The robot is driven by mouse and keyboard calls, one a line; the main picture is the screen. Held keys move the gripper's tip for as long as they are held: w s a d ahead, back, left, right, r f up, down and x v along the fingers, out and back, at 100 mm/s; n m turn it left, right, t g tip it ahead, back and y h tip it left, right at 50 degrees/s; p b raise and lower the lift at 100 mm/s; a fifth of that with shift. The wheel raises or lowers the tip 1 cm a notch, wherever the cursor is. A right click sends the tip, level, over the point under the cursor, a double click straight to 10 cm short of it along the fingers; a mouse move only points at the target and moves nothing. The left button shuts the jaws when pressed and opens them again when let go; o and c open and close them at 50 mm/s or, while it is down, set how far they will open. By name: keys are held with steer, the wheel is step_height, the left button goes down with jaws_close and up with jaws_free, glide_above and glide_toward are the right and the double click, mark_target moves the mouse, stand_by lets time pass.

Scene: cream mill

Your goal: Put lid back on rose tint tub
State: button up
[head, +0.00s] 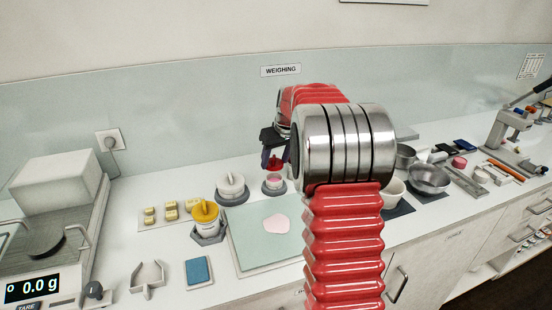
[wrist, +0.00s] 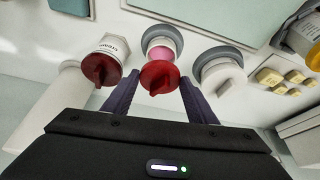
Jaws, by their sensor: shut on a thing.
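My gripper (head: 270,150) is shut on a red lid with a raised grip (wrist: 160,78). The lid sits between the two dark purple fingers (wrist: 160,88) and also shows in the head view (head: 274,164). The open tub with pink contents (head: 273,182) stands upright in a grey ring holder at the back of the bench. In the head view the held lid is above this tub, with a gap between them. In the wrist view the pink tub (wrist: 159,45) is just beyond the lid, which partly covers it.
A white-lidded tub (head: 232,186) stands left of the pink tub, and a yellow-lidded tub (head: 206,214) stands farther forward. In the wrist view another red-lidded tub (wrist: 104,62) is close on the left. A green mat (head: 250,258) with a pink patch lies in front.

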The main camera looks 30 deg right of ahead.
mark_target(277, 166)
steer(key=shift+f, duration=0.15)
steer(key=shift+f, duration=2.1)
steer(key=shift+f, duration=0.55)
stand_by(1.6)
steer(key=o, duration=1.1)
steer(key=shift+o, duration=0.4)
steer(key=o, duration=0.4)
steer(key=shift+r, duration=2.25)
